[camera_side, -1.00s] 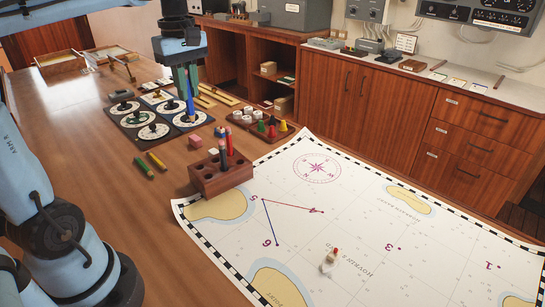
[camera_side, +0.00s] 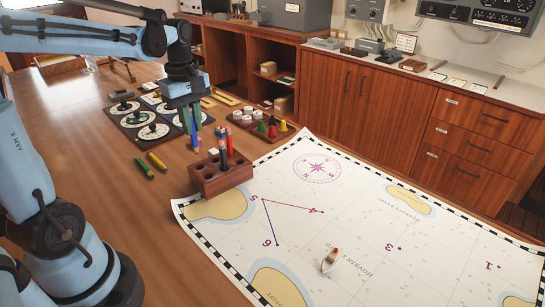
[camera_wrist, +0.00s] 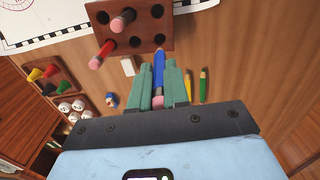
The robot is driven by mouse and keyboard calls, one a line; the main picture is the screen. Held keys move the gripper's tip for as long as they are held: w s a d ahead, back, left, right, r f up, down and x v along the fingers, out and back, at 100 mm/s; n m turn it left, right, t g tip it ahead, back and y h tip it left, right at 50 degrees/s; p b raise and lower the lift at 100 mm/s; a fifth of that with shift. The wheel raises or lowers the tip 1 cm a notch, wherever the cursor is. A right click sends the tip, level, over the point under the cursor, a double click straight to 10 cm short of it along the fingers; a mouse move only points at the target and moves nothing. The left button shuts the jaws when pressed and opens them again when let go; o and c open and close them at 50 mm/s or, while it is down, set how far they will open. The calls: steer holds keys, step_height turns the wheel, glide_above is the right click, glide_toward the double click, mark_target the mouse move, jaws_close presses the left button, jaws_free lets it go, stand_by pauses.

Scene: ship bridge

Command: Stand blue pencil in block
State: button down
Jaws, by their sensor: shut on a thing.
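My gripper (camera_side: 190,125) is shut on the blue pencil (camera_side: 194,134), which hangs point down, close to upright, behind and left of the block. In the wrist view the blue pencil (camera_wrist: 158,68) lies between the green fingers (camera_wrist: 159,85), with its pink eraser end toward the camera. The wooden block (camera_side: 208,184) stands on the table at the chart's edge. It holds a red pencil (camera_wrist: 103,53) and a dark pencil (camera_wrist: 122,19); its other visible holes are empty. The blue pencil's tip is apart from the block in the side view.
A green pencil (camera_side: 143,167) and a yellow pencil (camera_side: 157,160) lie left of the block. A white eraser (camera_wrist: 128,66) lies near it. Dial boards (camera_side: 137,122) and a tray of coloured pieces (camera_side: 255,125) are behind. The chart (camera_side: 350,200) covers the right.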

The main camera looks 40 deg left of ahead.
mark_target(196, 146)
steer(key=shift+f, duration=3.55)
steer(key=shift+f, duration=0.6)
steer(key=c, duration=1)
jaws_free()
steer(key=shift+c, duration=0.2)
